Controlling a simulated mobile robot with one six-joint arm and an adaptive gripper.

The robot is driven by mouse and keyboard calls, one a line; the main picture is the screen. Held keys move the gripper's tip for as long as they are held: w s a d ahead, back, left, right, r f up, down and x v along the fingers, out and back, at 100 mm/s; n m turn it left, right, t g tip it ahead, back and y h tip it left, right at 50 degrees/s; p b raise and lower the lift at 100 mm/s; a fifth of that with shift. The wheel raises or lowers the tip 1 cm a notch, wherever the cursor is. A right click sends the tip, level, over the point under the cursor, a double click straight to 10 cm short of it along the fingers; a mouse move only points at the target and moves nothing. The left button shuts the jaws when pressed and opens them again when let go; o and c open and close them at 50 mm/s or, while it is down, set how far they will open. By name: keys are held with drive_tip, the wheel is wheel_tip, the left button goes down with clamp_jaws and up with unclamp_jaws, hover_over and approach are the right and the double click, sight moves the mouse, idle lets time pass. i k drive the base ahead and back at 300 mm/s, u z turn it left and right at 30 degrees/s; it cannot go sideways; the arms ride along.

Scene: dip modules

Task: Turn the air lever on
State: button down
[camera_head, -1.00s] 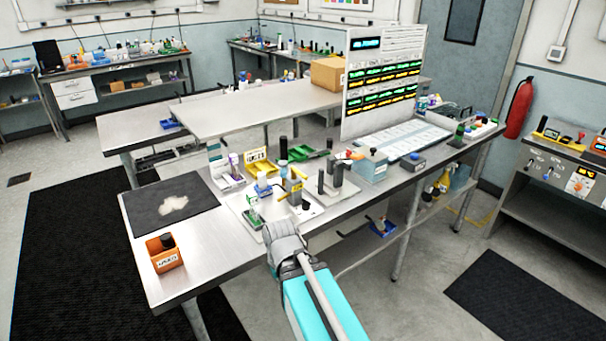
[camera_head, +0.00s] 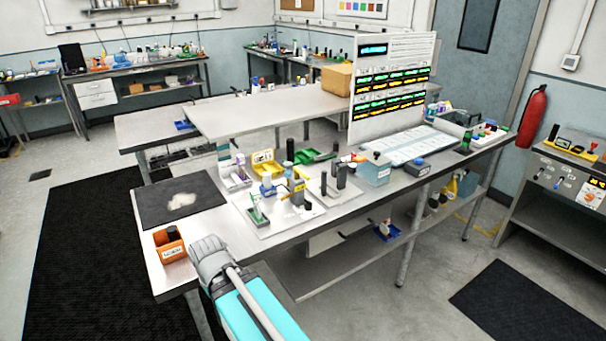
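I cannot make out for certain which part is the air lever. A grey-blue box (camera_head: 375,170) with a small red-orange part (camera_head: 349,158) beside its top left stands on the middle of the workbench (camera_head: 240,230). A small red handle (camera_head: 593,145) stands on a yellow-edged panel (camera_head: 574,148) at the far right. No label saying air is readable. My teal arm reaches up from the bottom, its grey end over the bench's front left edge, near the orange bin. My gripper's fingers do not show, and nothing held is visible.
An orange bin (camera_head: 169,245) and a dark mat (camera_head: 180,200) lie on the bench's left part. Several small fixtures and a green tray (camera_head: 312,157) fill its middle. A display board (camera_head: 390,92) stands behind. A fire extinguisher (camera_head: 531,116) hangs right.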

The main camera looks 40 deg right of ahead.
sight(302, 173)
drive_tip(key=u, duration=0.1)
drive_tip(key=k, duration=1.05)
drive_tip(key=z, duration=0.85)
drive_tip(key=i, duration=1)
